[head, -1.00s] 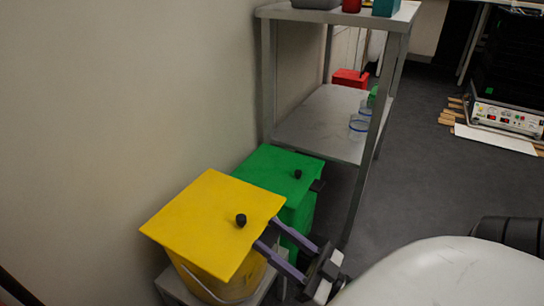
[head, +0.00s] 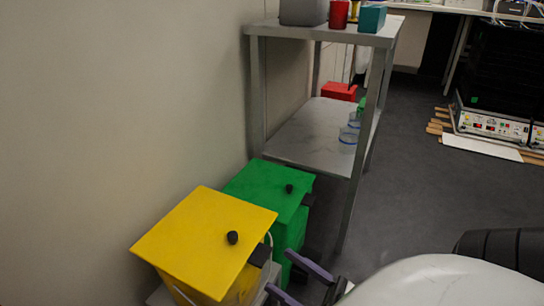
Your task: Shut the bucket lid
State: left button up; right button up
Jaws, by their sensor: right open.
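The yellow bucket (head: 178,287) stands at the lower left by the wall, with a square yellow lid (head: 195,232) on top. The lid has a black knob (head: 232,237) and a black tab at its right edge. It looks laid over the bucket's top; I cannot tell whether it is fully seated. A green bucket (head: 289,236) with a green lid (head: 262,186) stands just behind it. My right gripper (head: 277,271) is open and empty, to the right of the yellow lid and apart from it. My left gripper is not in view.
A grey metal shelf unit (head: 310,138) stands behind the buckets, its front leg close to the green bucket. The wall (head: 110,110) borders the left side. The grey floor (head: 410,200) to the right is open, with a black equipment stack (head: 500,75) beyond.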

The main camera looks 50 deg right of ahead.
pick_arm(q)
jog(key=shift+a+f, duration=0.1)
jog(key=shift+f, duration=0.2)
pick_arm(e)
jog(key=shift+v, duration=2.25)
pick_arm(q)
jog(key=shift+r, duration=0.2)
pick_arm(e)
jog(key=shift+s+r, duration=0.1)
jog(key=shift+r, duration=0.1)
